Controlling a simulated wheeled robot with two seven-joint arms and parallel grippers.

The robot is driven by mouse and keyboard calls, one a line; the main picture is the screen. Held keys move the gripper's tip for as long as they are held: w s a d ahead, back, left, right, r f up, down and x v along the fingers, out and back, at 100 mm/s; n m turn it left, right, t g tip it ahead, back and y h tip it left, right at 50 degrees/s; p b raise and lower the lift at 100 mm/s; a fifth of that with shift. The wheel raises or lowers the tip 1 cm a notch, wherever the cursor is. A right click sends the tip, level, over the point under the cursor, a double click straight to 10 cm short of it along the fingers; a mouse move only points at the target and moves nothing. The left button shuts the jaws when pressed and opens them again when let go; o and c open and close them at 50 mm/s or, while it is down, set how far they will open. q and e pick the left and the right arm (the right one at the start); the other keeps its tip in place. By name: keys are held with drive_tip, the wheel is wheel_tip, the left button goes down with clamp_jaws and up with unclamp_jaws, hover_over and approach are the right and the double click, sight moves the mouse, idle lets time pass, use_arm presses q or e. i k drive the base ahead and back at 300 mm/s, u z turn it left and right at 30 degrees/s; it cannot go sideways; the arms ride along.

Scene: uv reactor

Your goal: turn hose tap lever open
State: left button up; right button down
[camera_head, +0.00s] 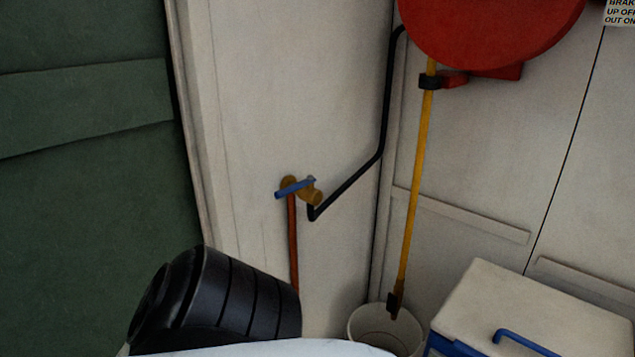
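The hose tap (314,196) is a brass fitting on the pale wall in the middle of the head view. Its blue lever (295,188) lies across the top of the tap, nearly level and tilted slightly up to the right. A reddish-brown pipe (293,245) runs down the wall below it. A black hose (350,180) runs from the tap's outlet up to the right. Neither of my grippers is in view, and nothing is seen touching the lever.
A red round hose reel (490,30) hangs at the upper right. A yellow pole (416,180) stands in the corner with its foot at a white bucket (362,324). A white box (530,310) with a blue handle is at the lower right. A green panel (85,140) fills the left.

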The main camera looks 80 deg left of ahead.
sight(310, 180)
drive_tip(key=u, duration=2.55)
drive_tip(key=k, duration=0.5)
drive_tip(key=u, duration=0.65)
drive_tip(key=i, duration=0.6)
drive_tip(key=z, duration=0.25)
